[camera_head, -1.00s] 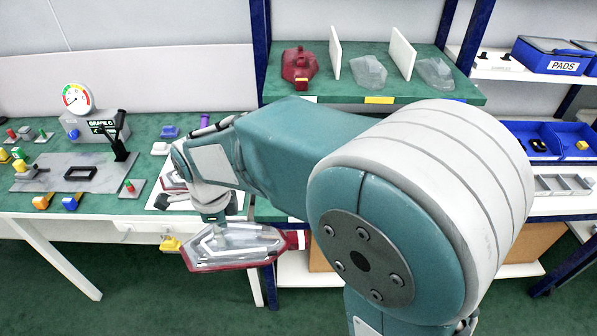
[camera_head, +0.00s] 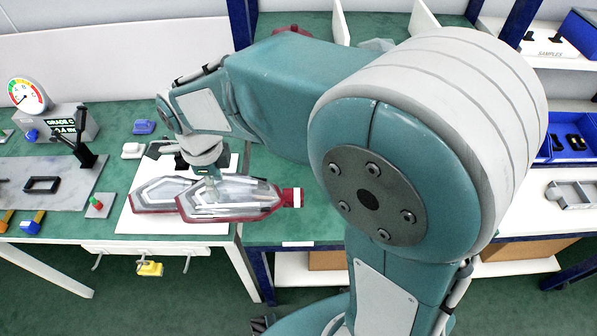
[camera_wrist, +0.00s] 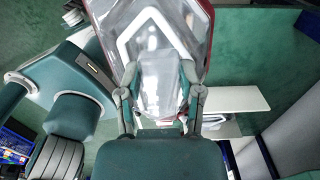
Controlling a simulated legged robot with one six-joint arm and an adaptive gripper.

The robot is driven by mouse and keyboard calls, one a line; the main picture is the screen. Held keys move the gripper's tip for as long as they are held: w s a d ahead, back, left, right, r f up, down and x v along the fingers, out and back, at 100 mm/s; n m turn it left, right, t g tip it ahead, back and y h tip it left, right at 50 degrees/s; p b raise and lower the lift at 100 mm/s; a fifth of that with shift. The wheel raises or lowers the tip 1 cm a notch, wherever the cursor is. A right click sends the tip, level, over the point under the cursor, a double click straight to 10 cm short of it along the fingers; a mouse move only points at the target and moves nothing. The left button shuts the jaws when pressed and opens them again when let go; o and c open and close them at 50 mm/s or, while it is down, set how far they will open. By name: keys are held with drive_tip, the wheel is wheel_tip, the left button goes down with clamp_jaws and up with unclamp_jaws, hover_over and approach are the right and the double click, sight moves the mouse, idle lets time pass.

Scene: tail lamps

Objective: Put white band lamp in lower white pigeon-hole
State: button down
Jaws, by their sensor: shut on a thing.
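My gripper (camera_head: 212,188) is shut on a clear-lensed lamp with a dark red rim (camera_head: 250,207), holding it level. The red neck at its right end carries a white band (camera_head: 293,198). In the wrist view, the fingers (camera_wrist: 160,82) are on either side of the clear lens (camera_wrist: 160,45). The lower shelf (camera_head: 285,222), green with a white label on its front edge (camera_head: 297,244), is right of the bench. The held lamp's neck overlaps this shelf in the picture. My arm hides much of the shelf.
A second clear, red-rimmed lamp (camera_head: 150,195) lies on a white sheet (camera_head: 135,225), partly behind the held one. The upper shelf has white dividers (camera_head: 341,22) and a partly hidden red lamp (camera_head: 292,30). A dark blue post (camera_head: 242,25) stands at the shelf's left.

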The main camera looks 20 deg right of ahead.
drive_tip(key=shift+w+f, duration=0.15)
drive_tip(key=d+f, duration=0.1)
drive_tip(key=d, duration=0.1)
drive_tip(key=d+f, duration=0.1)
drive_tip(key=d, duration=0.2)
drive_tip(key=d+f, duration=0.1)
drive_tip(key=d, duration=0.2)
drive_tip(key=shift+w+d+f, duration=0.15)
drive_tip(key=shift+w+f, duration=0.2)
drive_tip(key=d+f, duration=0.5)
drive_tip(key=f, duration=0.4)
drive_tip(key=shift+w, duration=0.35)
drive_tip(key=shift+d, duration=0.1)
drive_tip(key=shift+c, duration=1.3)
unclamp_jaws()
drive_tip(key=shift+f, duration=0.15)
drive_tip(key=shift+a, duration=0.2)
drive_tip(key=shift+d, duration=0.1)
